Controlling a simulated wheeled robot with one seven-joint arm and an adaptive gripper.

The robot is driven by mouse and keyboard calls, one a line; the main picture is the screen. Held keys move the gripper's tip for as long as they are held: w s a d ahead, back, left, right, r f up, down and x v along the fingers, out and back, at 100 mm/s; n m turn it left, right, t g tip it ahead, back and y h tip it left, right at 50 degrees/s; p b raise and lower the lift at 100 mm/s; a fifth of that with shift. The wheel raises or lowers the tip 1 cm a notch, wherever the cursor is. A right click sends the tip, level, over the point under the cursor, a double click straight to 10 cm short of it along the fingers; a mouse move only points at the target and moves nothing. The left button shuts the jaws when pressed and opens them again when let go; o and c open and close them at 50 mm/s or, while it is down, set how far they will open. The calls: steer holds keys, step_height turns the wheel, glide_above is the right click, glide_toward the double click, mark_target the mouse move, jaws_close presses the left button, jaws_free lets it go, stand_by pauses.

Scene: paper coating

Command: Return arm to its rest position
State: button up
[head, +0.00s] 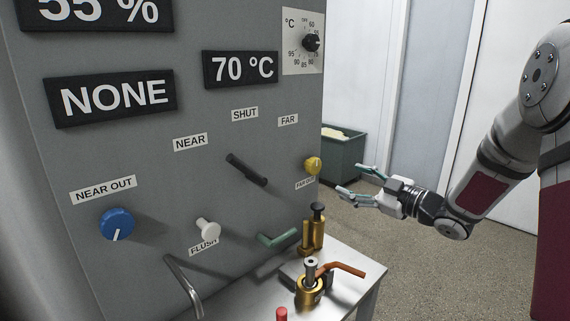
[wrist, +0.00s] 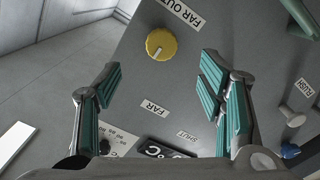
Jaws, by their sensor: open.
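My gripper (head: 356,182) is at the end of my arm, right of the grey control panel (head: 215,110) in the head view. Its fingers point left toward the panel's right edge. The jaws are open and empty. In the head view the same yellow knob (head: 313,166) is left of the fingers, near the panel edge.
A metal table (head: 355,274) below the panel carries brass valve fittings (head: 309,291) with an orange lever (head: 343,269). A black lever (head: 246,169), blue knob (head: 117,224) and white FLUSH knob (head: 208,229) stick out from the panel. A green-grey bin (head: 343,154) stands behind. Floor (head: 410,270) below the arm is clear.

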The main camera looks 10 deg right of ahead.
steer(key=s+d+r+m+g+h+p, duration=0.2)
steer(key=s+r+m+h+p, duration=0.2)
steer(key=s+r+m+h, duration=0.55)
steer(key=s+a+m+g+p, duration=0.1)
steer(key=s+a+g, duration=0.1)
steer(key=s, duration=0.9)
steer(key=s+a+m+g+p, duration=0.1)
steer(key=s+a+g, duration=0.2)
steer(key=s, duration=0.8)
steer(key=s+a+m+g+p, duration=0.1)
steer(key=s+a+m+g, duration=0.1)
steer(key=s, duration=0.9)
steer(key=shift+s+a+g+h+p, duration=0.15)
steer(key=shift+a+g+h+p, duration=0.2)
steer(key=shift+a+g, duration=0.65)
steer(key=shift+a+f+t, duration=0.1)
steer(key=shift+a+t, duration=0.15)
steer(key=shift+t, duration=0.05)
